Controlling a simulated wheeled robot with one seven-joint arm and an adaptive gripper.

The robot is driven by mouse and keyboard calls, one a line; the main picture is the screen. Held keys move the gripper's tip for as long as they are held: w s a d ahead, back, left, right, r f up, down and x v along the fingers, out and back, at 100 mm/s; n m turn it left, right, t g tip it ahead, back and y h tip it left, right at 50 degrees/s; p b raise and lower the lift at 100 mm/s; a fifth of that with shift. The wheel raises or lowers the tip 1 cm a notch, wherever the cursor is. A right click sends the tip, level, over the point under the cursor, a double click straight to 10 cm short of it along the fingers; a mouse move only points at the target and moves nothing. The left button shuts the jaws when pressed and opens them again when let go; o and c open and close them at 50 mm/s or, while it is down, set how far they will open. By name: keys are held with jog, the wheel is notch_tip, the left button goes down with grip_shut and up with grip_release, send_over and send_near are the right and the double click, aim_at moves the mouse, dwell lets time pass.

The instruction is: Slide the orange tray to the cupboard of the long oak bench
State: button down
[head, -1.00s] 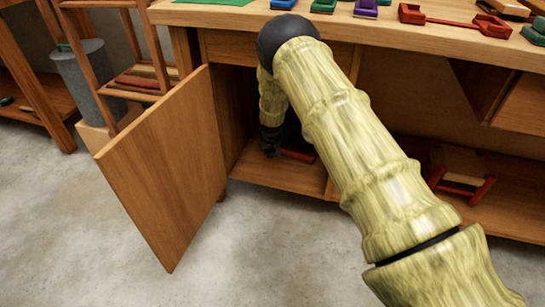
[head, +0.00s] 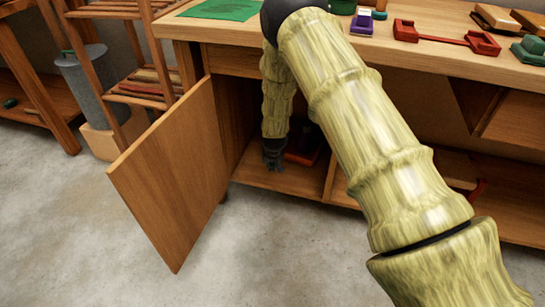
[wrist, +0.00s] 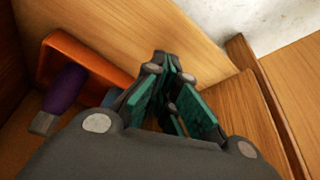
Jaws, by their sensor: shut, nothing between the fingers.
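The orange tray (wrist: 88,62) lies inside the cupboard (head: 252,176) of the long oak bench (head: 400,45), on the cupboard floor. A purple thing with a grey end (wrist: 66,90) lies in the tray. In the head view the tray (head: 304,158) is a dark reddish shape, partly hidden by my arm and in shadow. My gripper (head: 273,160) is inside the cupboard opening, low and left of the tray. In the wrist view my gripper (wrist: 168,66) is shut and empty, with the tray beside its fingers. I cannot tell whether they touch.
The cupboard door (head: 170,175) stands open to the left. An upright divider (head: 331,178) bounds the cupboard on the right. A wooden rack (head: 140,70) and a grey cylinder (head: 85,80) stand left. The bench top holds several small items. The concrete floor in front is clear.

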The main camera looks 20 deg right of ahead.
jog(key=s+a+p, duration=0.1)
jog(key=s+p, duration=0.1)
jog(key=s, duration=0.4)
jog(key=w+p+v, duration=0.1)
jog(key=p+v, duration=0.8)
jog(key=v, duration=0.4)
jog(key=shift+a, duration=0.35)
jog(key=shift+r, duration=0.15)
jog(key=s+d+f+g, duration=0.1)
jog(key=s+f, duration=0.5)
jog(key=s, duration=0.7)
jog(key=s+f+n+g+y, duration=0.1)
jog(key=s+f+n+g, duration=0.2)
jog(key=s, duration=2.9)
notch_tip(320, 180, up, 22)
jog(key=m+p, duration=0.1)
jog(key=p, duration=2.1)
jog(key=shift+w+a+r, duration=0.15)
jog(key=shift+w+r, duration=0.1)
jog(key=shift+w, duration=0.2)
jog(key=shift+w+a, duration=0.1)
